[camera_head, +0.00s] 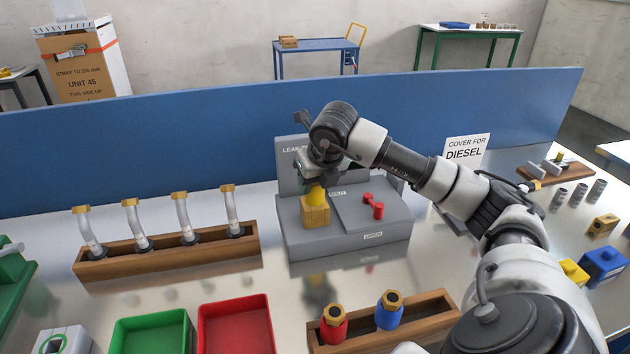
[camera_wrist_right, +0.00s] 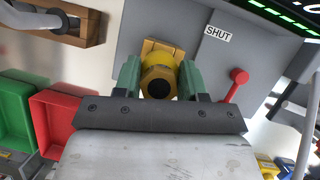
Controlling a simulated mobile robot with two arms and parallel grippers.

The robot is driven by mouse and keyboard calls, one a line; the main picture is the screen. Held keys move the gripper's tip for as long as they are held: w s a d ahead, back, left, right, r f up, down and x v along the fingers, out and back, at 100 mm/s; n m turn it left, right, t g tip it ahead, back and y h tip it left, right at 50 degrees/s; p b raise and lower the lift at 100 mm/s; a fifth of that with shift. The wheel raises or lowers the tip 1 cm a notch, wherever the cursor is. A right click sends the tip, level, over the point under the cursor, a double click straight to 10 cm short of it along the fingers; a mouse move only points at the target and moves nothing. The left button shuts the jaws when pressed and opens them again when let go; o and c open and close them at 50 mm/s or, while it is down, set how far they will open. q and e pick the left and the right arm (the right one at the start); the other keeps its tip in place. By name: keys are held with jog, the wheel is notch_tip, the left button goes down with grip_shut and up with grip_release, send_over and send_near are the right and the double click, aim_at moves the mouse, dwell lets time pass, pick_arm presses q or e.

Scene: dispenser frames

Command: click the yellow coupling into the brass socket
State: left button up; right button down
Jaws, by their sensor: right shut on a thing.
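The yellow coupling (camera_head: 316,194) is in my right gripper (camera_head: 311,172), directly over the brass socket (camera_head: 315,213) on the grey test unit (camera_head: 300,243). In the right wrist view, the green fingers are shut on both sides of the yellow coupling (camera_wrist_right: 163,56), and its brass hex end with a dark hole faces the camera. Part of the brass socket (camera_wrist_right: 150,46) shows behind it. The coupling's lower end meets or nearly meets the socket; I cannot tell whether it is seated. My left gripper is not in view.
A red lever (camera_head: 373,206) stands on the unit, right of the socket. A wooden rack (camera_head: 170,258) with several clear hoses is on the left. A wooden holder (camera_head: 430,312) carries red and blue couplings in front. Green (camera_head: 152,335) and red (camera_head: 236,328) trays lie front left.

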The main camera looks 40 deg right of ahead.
jog(key=shift+f, duration=0.3)
jog(key=c, duration=0.5)
grip_release()
jog(key=shift+c, duration=0.2)
jog(key=d+v, duration=0.1)
jog(key=v, duration=1)
jog(key=shift+a+b, duration=0.3)
jog(key=shift+a, duration=0.2)
jog(key=shift+s+f, duration=0.1)
jog(key=shift+f, duration=0.05)
